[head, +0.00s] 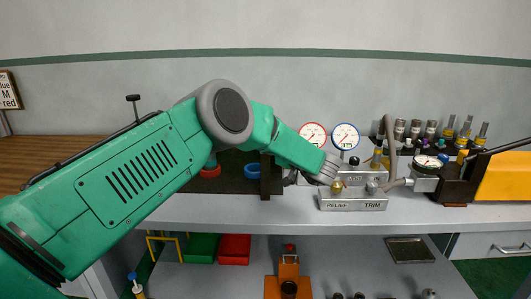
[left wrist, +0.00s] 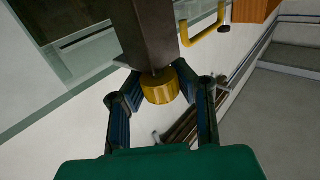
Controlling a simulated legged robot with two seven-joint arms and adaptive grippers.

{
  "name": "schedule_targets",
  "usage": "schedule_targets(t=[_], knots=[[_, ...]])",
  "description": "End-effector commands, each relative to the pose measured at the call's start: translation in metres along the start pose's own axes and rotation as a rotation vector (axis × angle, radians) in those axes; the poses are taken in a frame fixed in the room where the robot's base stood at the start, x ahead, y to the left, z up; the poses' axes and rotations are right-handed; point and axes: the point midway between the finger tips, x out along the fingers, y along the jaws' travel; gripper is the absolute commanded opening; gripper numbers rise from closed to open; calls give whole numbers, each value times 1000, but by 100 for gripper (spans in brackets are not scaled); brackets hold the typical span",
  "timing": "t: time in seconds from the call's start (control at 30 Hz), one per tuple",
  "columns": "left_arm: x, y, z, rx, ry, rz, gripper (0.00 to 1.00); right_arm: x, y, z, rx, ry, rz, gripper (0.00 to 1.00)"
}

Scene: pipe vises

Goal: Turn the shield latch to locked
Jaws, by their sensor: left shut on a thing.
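My left gripper (left wrist: 160,84) is shut around a short yellow cylindrical knob (left wrist: 160,88) in the left wrist view. The knob sits at the end of a dark grey post (left wrist: 143,30), with a finger on each side of it. I cannot tell from its marks whether this is the shield latch, or which way it is turned. In the head view my left arm crosses from the left to the bench, and its hand is mostly hidden near a dark upright post (head: 265,176). My right gripper is not in view.
A grey RELIEF and TRIM valve block (head: 352,201) stands close to my left wrist. Red (head: 313,135) and blue (head: 345,136) gauges stand behind it. A yellow block (head: 505,176) with a dark lever is at right. Green (head: 201,247) and red (head: 234,249) bins sit below.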

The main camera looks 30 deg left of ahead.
Motion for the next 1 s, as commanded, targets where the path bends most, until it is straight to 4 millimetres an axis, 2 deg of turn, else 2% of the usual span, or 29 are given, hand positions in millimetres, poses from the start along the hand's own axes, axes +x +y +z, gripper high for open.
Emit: schedule_targets(t=[0.1,0.3,0.8,0.83,0.9,1.0], knots=[[-1,2,1,-5,3,-49,0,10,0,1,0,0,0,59],[0,2,-1,-3,3,-100,0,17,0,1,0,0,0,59],[0,2,-3,-3,4,-113,0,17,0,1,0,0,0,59],[0,2,-3,-3,4,-113,28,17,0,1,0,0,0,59],[0,2,-3,-3,4,-114,48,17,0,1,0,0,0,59],[0,2,-2,-2,3,-115,48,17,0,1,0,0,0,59]])
